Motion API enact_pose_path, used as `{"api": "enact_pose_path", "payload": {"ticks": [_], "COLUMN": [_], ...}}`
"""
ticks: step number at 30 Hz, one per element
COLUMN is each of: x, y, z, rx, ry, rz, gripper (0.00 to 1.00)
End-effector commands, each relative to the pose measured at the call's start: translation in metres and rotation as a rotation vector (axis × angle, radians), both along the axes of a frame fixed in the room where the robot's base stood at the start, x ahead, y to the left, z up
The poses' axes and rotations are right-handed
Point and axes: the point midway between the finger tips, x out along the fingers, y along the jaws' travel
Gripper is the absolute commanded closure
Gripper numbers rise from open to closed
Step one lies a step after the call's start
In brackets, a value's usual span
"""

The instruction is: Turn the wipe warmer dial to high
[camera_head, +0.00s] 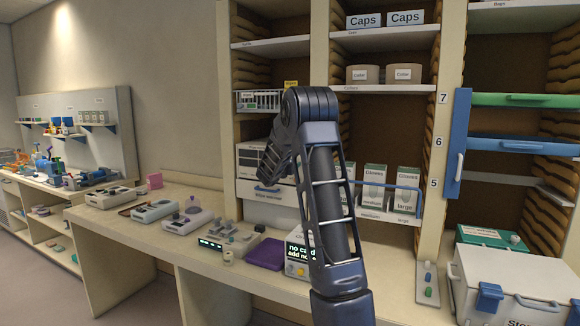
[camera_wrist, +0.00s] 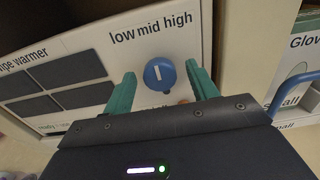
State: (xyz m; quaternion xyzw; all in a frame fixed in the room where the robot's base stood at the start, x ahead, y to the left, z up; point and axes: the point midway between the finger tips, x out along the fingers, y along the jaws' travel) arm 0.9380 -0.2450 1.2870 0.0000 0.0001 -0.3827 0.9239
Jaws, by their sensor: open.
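The wipe warmer (camera_wrist: 85,52) fills the left of the wrist view as a white front with grey panels. Its round blue dial (camera_wrist: 159,73) has a white line that stands nearly upright in the picture, close to the "mid" direction. The words low, mid and high are printed above it. My gripper (camera_wrist: 160,69) is open, with one green finger on each side of the dial. I cannot tell whether the fingers touch it. In the head view the warmer (camera_head: 249,158) sits on a shelf, partly behind my arm. The dial and fingers are hidden there.
Glove boxes (camera_head: 407,187) stand right of the warmer behind a blue rail (camera_head: 395,187). A shelf post rises between them in the wrist view. Below, the counter (camera_head: 150,232) holds several devices and a purple pad (camera_head: 265,254). A white bin (camera_head: 505,285) stands at right.

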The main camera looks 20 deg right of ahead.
Motion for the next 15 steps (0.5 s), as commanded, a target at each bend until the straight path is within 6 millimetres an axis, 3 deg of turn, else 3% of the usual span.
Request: {"api": "enact_pose_path", "payload": {"ticks": [2, 6, 9, 15], "x": [-0.0001, -0.0002, -0.0003, -0.0003], "y": [0.0001, 0.0002, 0.0003, 0.0004], "z": [0.0000, 0.0000, 0.0001, 0.0001], "rx": [0.000, 0.000, 0.000, 0.008], "ry": [0.000, 0.000, 0.000, -0.008], "rz": [0.000, 0.000, 0.000, 0.000], "gripper": [0.44, 0.71, 0.87, 0.87]}}
